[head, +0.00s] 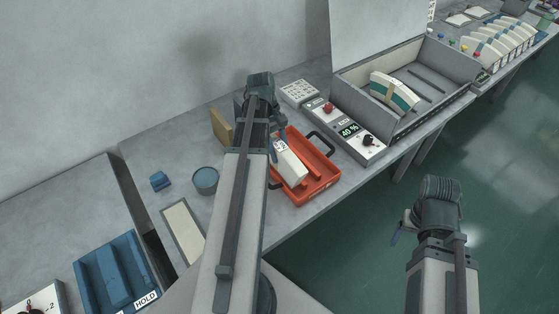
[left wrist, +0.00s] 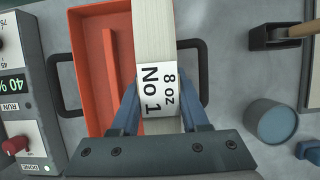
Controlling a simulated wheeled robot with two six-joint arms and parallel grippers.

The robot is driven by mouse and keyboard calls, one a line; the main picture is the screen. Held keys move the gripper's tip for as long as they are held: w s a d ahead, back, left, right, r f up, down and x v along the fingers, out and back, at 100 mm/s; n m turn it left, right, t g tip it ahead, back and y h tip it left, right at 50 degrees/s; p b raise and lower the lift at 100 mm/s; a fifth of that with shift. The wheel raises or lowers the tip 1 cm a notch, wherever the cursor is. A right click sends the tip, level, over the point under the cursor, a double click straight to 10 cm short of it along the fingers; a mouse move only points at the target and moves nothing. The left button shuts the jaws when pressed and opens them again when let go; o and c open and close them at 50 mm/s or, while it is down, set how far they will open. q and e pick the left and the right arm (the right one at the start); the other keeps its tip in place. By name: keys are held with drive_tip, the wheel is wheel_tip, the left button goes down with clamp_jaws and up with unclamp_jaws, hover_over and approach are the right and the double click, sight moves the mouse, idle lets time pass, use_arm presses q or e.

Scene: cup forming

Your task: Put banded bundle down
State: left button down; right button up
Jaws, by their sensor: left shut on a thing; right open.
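My right gripper (head: 402,228) is open and empty, over the green floor.
A control panel (head: 342,130) reading 40 % and a grey open box (head: 428,65) holding another stack (head: 394,92) are to the right. A blue round pot (head: 205,180), small blue block (head: 160,181), pale pad (head: 184,232) and blue HOLD rack (head: 115,272) are to the left.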

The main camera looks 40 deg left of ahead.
use_arm(q)
wheel_tip(320, 180, down, 4)
drive_tip(key=b, duration=0.3)
drive_tip(key=shift+r, duration=0.3)
drive_tip(key=c, duration=0.8)
unclamp_jaws()
drive_tip(key=shift+f, duration=0.2)
drive_tip(key=shift+c, duration=0.2)
drive_tip(key=o, duration=0.4)
drive_tip(key=shift+o, duration=0.2)
drive_tip(key=shift+r, duration=0.1)
drive_tip(key=p+v, duration=1.1)
drive_tip(key=v, duration=0.1)
drive_tip(key=shift+d+r, duration=0.1)
drive_tip(key=shift+r, duration=0.05)
